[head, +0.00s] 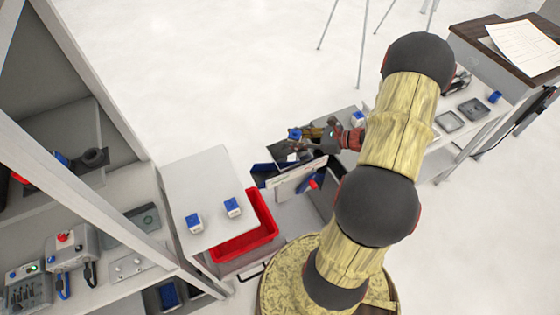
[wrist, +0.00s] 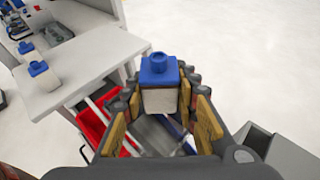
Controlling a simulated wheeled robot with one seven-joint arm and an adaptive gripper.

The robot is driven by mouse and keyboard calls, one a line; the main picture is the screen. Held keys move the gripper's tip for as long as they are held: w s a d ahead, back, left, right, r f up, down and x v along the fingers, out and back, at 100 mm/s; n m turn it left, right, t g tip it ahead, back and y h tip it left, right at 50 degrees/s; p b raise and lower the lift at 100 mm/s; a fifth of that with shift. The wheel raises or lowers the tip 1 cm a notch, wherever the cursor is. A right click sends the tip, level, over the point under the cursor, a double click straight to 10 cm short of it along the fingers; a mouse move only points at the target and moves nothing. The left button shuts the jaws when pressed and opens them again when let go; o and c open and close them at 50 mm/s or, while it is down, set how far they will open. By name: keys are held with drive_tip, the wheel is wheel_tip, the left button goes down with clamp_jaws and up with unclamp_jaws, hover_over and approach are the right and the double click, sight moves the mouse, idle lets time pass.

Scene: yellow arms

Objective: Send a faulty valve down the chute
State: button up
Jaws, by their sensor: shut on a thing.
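My gripper (head: 302,140) is shut on a valve with a blue cap and white body (wrist: 158,95), which sits upright between the fingers. In the head view only the valve's blue cap (head: 294,134) shows clearly. The held valve is above a dark grey sloped plate with blue sides (head: 284,158), which looks like the chute. In the wrist view this grey surface (wrist: 158,132) lies below the valve, partly hidden by the fingers. Two similar valves (head: 194,222) (head: 232,206) stand on a white table (head: 205,175) to the left. I cannot tell which valve is faulty.
A red bin (head: 262,213) stands low beside the white table. Another blue-capped valve (head: 358,118) is on the right-hand bench, with grey trays (head: 450,121) farther along. A shelf unit (head: 125,85) with equipment stands at left. The floor behind is mostly clear.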

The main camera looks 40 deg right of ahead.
wheel_tip(320, 180, down, 6)
drive_tip(key=b, duration=0.4)
drive_tip(key=shift+d+r, duration=0.1)
drive_tip(key=o, duration=1.3)
drive_tip(key=v, duration=1.2)
